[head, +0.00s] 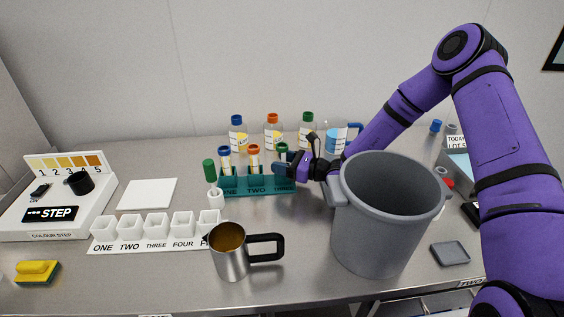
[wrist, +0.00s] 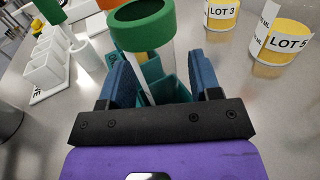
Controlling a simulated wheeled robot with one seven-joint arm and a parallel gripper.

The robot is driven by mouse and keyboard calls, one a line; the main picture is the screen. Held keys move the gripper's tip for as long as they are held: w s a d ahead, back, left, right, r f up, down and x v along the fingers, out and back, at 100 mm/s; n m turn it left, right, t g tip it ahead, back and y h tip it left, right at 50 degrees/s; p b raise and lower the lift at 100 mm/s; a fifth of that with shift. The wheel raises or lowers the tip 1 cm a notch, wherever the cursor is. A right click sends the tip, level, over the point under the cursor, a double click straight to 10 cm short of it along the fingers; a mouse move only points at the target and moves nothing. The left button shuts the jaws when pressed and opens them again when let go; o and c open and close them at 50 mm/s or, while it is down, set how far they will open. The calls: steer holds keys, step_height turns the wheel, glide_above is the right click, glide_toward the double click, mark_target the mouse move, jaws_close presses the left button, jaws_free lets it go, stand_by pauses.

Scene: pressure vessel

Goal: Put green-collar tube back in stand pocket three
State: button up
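The green-collar tube (head: 282,147) is upright at the right end of the teal stand (head: 240,187), over the pocket labelled THREE. Its green collar (wrist: 143,24) is large in the wrist view, and its pale body runs down between my fingers. My gripper (head: 284,167) is at that end of the stand. In the wrist view, my blue fingers (wrist: 158,85) stand apart, with a gap beside the tube. The tube's lower end is hidden, so I cannot tell how deep it sits. The blue-collar tube (head: 225,158) and orange-collar tube (head: 254,157) stand in the other pockets.
A large grey bin (head: 385,225) stands in front of my forearm. A steel jug (head: 231,255) and a row of white cups (head: 155,230) are in front of the stand. A green-topped item (head: 210,170) stands at its left. Several bottles (head: 272,132) are behind.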

steer(key=shift+v, duration=3.8)
